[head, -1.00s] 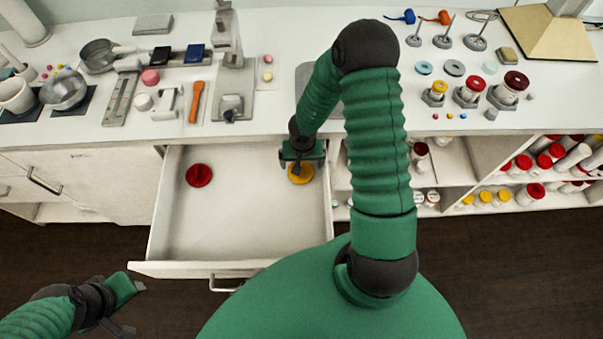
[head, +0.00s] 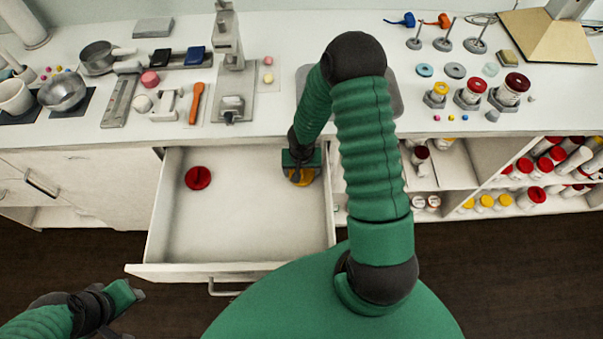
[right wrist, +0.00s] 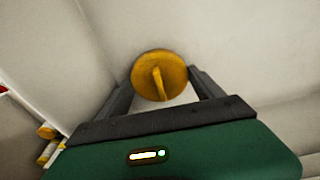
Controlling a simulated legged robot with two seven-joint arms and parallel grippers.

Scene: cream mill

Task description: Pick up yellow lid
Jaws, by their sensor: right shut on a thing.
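The yellow lid (head: 303,178) is at the right side of the open drawer (head: 245,240), near its back right corner. My right gripper (head: 300,174) reaches down over it and is shut on it, covering part of it. In the right wrist view the round yellow lid (right wrist: 158,76), with a raised ridge across its top, shows at the fingertips of my right gripper (right wrist: 160,85). I cannot tell whether the lid touches the drawer floor. My left gripper (head: 125,297) is at the lower left, in front of the drawer and empty; its jaw opening is unclear.
A red lid (head: 198,178) lies in the drawer's left part. The drawer's middle is bare. The counter (head: 270,115) above holds pans, tools and jars. An open shelf (head: 445,165) to the right holds red- and yellow-capped jars.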

